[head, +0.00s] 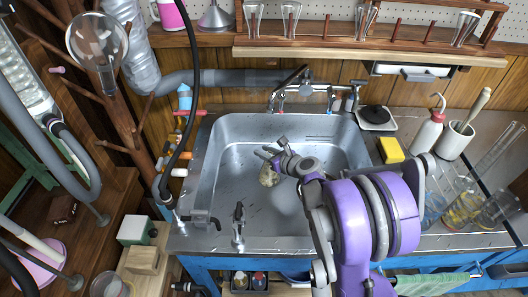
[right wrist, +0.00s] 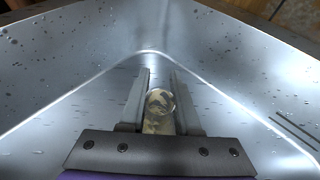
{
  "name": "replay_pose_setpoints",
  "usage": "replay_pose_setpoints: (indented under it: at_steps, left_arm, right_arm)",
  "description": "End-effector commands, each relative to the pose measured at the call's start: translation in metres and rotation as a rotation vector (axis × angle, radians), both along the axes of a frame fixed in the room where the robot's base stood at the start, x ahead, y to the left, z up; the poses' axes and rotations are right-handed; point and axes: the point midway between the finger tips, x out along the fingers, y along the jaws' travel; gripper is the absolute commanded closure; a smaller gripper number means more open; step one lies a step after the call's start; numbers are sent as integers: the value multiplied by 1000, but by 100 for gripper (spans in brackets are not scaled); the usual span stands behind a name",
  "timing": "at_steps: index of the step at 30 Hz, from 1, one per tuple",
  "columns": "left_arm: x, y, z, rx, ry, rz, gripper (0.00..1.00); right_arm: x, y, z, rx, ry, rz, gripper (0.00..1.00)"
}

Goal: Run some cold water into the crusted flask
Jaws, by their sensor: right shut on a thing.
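The crusted flask (head: 268,177) is small, with a mottled yellowish-brown body, and is inside the metal sink (head: 225,190). My right gripper (head: 273,157) reaches over the sink and is shut on the flask. In the right wrist view the flask's round glass mouth and brownish crust (right wrist: 158,112) show between the two parallel fingers. The faucet (head: 305,90) stands at the sink's back edge, farther back than the flask. No water stream can be made out. Whether the flask touches the sink floor cannot be told. My left gripper is not in view.
A yellow sponge (head: 390,150), a white wash bottle (head: 428,125) and glassware (head: 462,205) stand right of the sink. A small tap fixture (head: 238,222) is at the front edge. A clear round flask (head: 97,42) is on the left rack. The sink is otherwise open.

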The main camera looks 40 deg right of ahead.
Motion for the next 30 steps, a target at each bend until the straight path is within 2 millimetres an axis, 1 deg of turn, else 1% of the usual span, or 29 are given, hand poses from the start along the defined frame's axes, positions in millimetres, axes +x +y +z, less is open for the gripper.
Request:
replay_pose_setpoints:
  at_steps: [5, 6, 8, 9, 12, 20, 23, 26, 30]
  left_arm:
    - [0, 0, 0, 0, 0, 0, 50]
    - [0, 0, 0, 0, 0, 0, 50]
    - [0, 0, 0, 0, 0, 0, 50]
    - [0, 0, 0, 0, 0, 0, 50]
    - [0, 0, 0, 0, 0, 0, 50]
    - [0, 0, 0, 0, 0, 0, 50]
    - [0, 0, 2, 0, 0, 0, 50]
    - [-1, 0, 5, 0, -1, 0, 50]
    - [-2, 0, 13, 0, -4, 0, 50]
  right_arm:
    - [0, 0, -1, -1, 1, 1, 100]
    - [0, 0, -1, -1, 1, 1, 67]
    - [0, 0, -1, -1, 1, 1, 56]
    - [0, 0, -1, -1, 1, 1, 49]
    - [0, 0, -1, -1, 1, 1, 34]
    - [-1, 0, -1, -1, 1, 1, 34]
    - [-5, 0, 2, -1, 1, -1, 34]
    - [-18, -1, 8, -2, 1, -1, 34]
    - [-44, -1, 20, -2, 1, -2, 34]
